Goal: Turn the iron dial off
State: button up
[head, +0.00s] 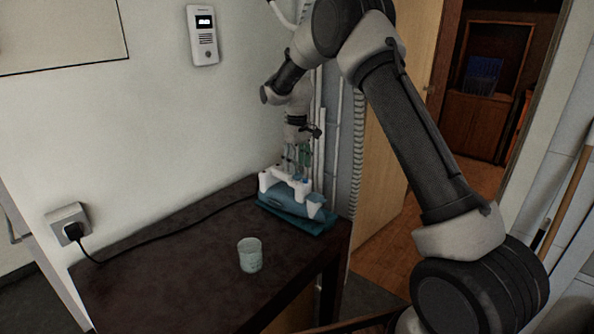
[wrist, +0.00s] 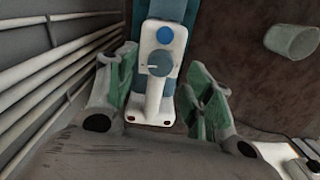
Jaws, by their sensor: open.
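The iron (head: 292,192) is white and teal and rests on a teal base at the far right end of the dark table. In the wrist view the iron's white top (wrist: 150,100) carries a round grey-blue dial (wrist: 160,64) with a pale pointer mark toward the left. A bright blue button (wrist: 165,35) sits just above the dial. My gripper (head: 298,160) points down over the iron. In the wrist view its green-padded fingers (wrist: 160,84) are open, one on each side of the iron's handle, with nothing held. Whether they touch the iron cannot be told.
A clear glass (head: 250,255) stands on the dark table (head: 180,270), in front of the iron. A black cord runs from the iron to a wall socket (head: 68,222). Pipes (wrist: 60,60) run close to the left finger. The table's left part is clear.

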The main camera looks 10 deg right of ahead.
aim_at(297, 173)
jog(key=shift+f, duration=1.55)
jog(key=c, duration=1)
jog(key=shift+n, duration=1.6)
jog(key=shift+c, duration=0.2)
jog(key=o, duration=1)
jog(key=shift+o, duration=0.2)
jog(key=shift+r, duration=0.1)
notch_tip(297, 173, up, 12)
